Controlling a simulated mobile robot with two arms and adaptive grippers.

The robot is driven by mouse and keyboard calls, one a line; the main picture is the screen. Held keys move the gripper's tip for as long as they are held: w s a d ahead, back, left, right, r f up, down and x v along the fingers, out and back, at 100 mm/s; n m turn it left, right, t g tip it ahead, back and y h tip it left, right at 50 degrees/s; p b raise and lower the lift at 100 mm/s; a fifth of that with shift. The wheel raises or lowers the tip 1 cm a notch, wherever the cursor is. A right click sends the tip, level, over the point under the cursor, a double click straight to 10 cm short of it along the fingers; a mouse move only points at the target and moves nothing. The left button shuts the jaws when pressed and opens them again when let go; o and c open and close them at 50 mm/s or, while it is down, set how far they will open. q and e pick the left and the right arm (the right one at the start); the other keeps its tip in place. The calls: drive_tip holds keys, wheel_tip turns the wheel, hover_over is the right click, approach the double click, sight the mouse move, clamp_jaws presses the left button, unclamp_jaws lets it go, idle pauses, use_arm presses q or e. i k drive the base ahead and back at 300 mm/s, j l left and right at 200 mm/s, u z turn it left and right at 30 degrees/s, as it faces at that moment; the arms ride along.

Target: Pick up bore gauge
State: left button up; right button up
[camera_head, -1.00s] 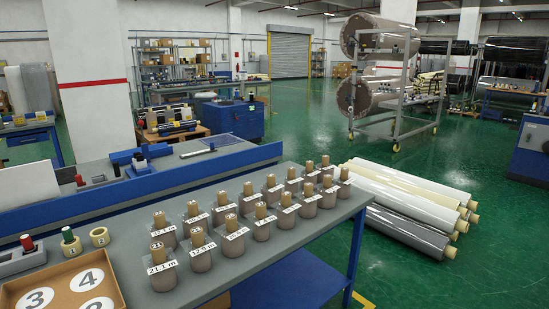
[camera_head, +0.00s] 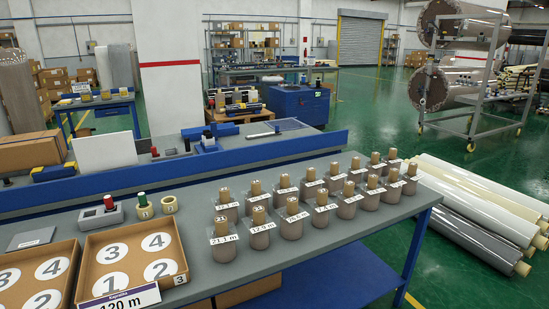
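I cannot tell for sure which thing is the bore gauge. On the grey table (camera_head: 335,218) stand a small grey block with a red knob (camera_head: 103,216) and, right of it, a small upright piece with a green top (camera_head: 143,204). A yellowish ring (camera_head: 169,205) stands beside that piece. Neither of my grippers is in view.
Several wrapped rolls with length labels (camera_head: 262,232) stand in rows on the table. Two cardboard trays with numbered circles (camera_head: 172,222) are at the front left. A blue-edged bench (camera_head: 290,155) is behind. Long wrapped rolls (camera_head: 485,195) lie on the green floor at right.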

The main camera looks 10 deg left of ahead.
sight(142, 197)
drive_tip(key=u, duration=1.3)
